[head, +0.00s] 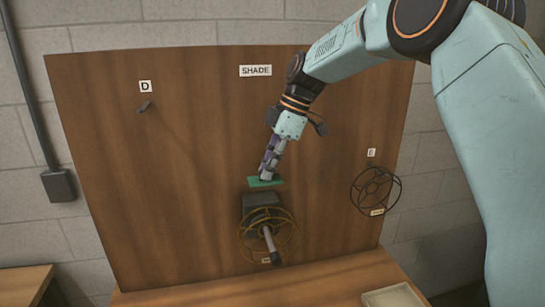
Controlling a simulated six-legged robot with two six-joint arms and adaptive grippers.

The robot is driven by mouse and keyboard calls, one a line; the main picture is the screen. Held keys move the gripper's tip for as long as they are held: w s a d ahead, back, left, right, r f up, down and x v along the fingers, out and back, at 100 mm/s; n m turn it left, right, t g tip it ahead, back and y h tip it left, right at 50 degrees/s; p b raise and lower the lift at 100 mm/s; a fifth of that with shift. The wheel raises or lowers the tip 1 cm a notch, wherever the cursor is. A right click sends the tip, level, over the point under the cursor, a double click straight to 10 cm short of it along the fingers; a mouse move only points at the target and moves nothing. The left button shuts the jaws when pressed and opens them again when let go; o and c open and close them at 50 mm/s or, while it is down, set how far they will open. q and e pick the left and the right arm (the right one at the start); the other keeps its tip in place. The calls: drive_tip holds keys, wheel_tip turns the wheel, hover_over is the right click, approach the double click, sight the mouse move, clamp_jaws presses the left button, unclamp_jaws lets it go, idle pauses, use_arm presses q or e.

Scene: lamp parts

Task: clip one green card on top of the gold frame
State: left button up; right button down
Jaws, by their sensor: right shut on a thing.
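The green card (279,182) is at the tip of my right gripper (266,177), which is shut on it. The card lies nearly flat, a little above the dark grey block (258,199). The gold frame (240,236) is a round wire frame with spokes around a grey rod, below the block on the wooden board. A visible gap separates the card from the gold frame. The card's part behind the fingers is hidden. My left gripper is out of view.
The upright wooden board (190,190) bears a SHADE label (255,71). A D label (145,86) is above a small empty peg (144,106). A dark wire frame (362,194) hangs at right, below another label (371,152). A pale tray (392,296) is at the lower right.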

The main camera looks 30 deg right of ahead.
sight(274, 178)
drive_tip(key=f, duration=0.1)
drive_tip(key=d+f, duration=0.1)
drive_tip(key=f, duration=0.2)
drive_tip(key=shift+w+d+f, duration=0.15)
drive_tip(key=shift+w+f, duration=0.1)
drive_tip(key=shift+w, duration=0.1)
drive_tip(key=shift+f+b, duration=0.3)
drive_tip(key=shift+b, duration=0.1)
drive_tip(key=shift+s+f, duration=0.1)
drive_tip(key=shift+f, duration=0.1)
drive_tip(key=shift+s+a, duration=0.2)
drive_tip(key=shift+a, duration=0.35)
drive_tip(key=shift+w+d+f, duration=0.25)
drive_tip(key=shift+w+d, duration=0.05)
drive_tip(key=shift+d, duration=0.25)
drive_tip(key=shift+s+a+f+b, duration=0.1)
drive_tip(key=shift+s+a+b, duration=0.2)
drive_tip(key=shift+a+b, duration=0.15)
drive_tip(key=shift+w+d+f, duration=0.2)
drive_tip(key=shift+d+f, duration=0.2)
drive_tip(key=shift+f, duration=0.2)
drive_tip(key=shift+s+a, duration=0.2)
drive_tip(key=shift+a, duration=0.15)
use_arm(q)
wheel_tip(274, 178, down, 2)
